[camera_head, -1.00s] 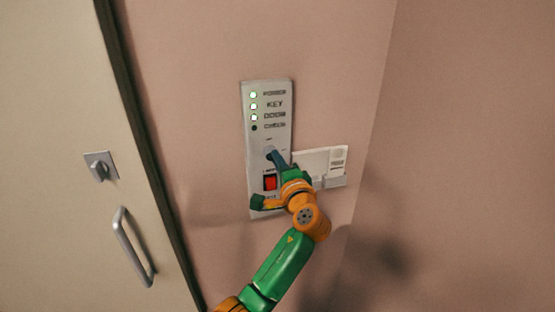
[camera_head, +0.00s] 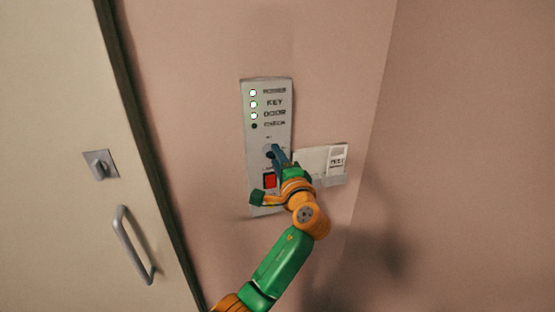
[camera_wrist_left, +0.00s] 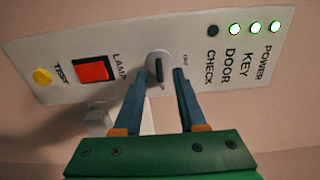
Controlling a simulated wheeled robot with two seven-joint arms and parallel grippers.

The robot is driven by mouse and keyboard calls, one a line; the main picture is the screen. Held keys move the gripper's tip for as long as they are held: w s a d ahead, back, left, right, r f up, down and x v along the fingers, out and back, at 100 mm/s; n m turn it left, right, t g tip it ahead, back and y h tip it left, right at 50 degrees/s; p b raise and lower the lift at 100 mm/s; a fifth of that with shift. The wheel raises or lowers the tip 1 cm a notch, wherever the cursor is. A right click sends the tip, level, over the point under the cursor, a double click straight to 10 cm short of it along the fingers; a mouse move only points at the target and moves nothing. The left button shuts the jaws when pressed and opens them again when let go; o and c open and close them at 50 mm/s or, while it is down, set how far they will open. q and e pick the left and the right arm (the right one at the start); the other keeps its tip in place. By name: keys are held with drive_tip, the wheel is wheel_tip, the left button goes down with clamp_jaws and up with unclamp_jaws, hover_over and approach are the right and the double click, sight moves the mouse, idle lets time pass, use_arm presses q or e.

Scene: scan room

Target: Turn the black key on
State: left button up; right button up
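The black key (camera_wrist_left: 159,71) sits in a round grey switch on the white control panel (camera_wrist_left: 205,78). In the left wrist view it stands roughly upright, between the tips of my left gripper (camera_wrist_left: 162,82). The two blue fingers are apart, with visible gaps beside the key; I cannot tell how far they are from the panel. In the head view, my left gripper (camera_head: 276,152) is at the panel (camera_head: 283,85) and partly covers the switch. The POWER, KEY and DOOR lights are lit green; the CHECK light is dark. My right gripper is not in view.
A red LAMP switch (camera_wrist_left: 91,69) and a yellow TEST button (camera_wrist_left: 41,76) are on the same panel. A white box (camera_head: 312,160) is on the wall right of the panel. A door with a grey handle (camera_head: 131,246) is at the left.

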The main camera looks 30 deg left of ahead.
use_arm(q)
drive_tip(key=b+v, duration=0.3)
drive_tip(key=v, duration=0.4)
drive_tip(key=shift+a, duration=0.1)
